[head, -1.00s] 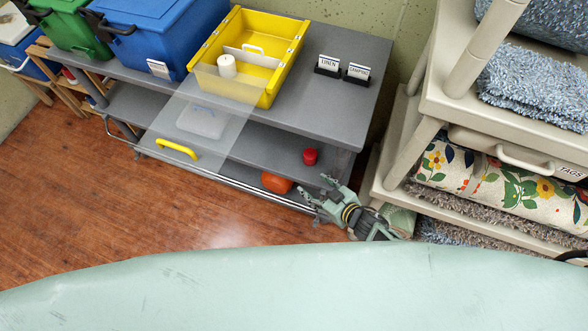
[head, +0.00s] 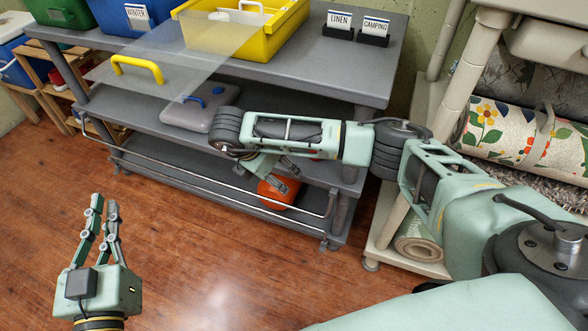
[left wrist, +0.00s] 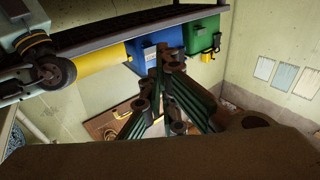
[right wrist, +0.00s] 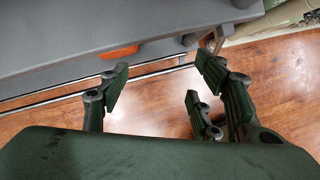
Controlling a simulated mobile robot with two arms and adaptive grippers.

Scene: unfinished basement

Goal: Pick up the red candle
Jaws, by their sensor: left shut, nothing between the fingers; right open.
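The red candle is almost wholly hidden behind my right arm in the head view; a small red patch shows below the arm at the middle shelf. My right gripper (head: 287,176) is open, partly covered by my own arm, in front of the shelf unit near the orange object (head: 279,192). In the right wrist view my right gripper's fingers (right wrist: 158,76) are spread with nothing between them. My left gripper (head: 104,205) is shut and empty, pointing up over the floor at the lower left. Its fingers also show in the left wrist view (left wrist: 166,75).
The grey shelf unit (head: 345,82) has a metal rail (head: 215,191) along its front. A yellow tray (head: 285,38) and clear panel with a yellow handle (head: 137,68) are on it. A grey case (head: 185,117) lies left of my right arm. Beige shelving (head: 385,225) stands right.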

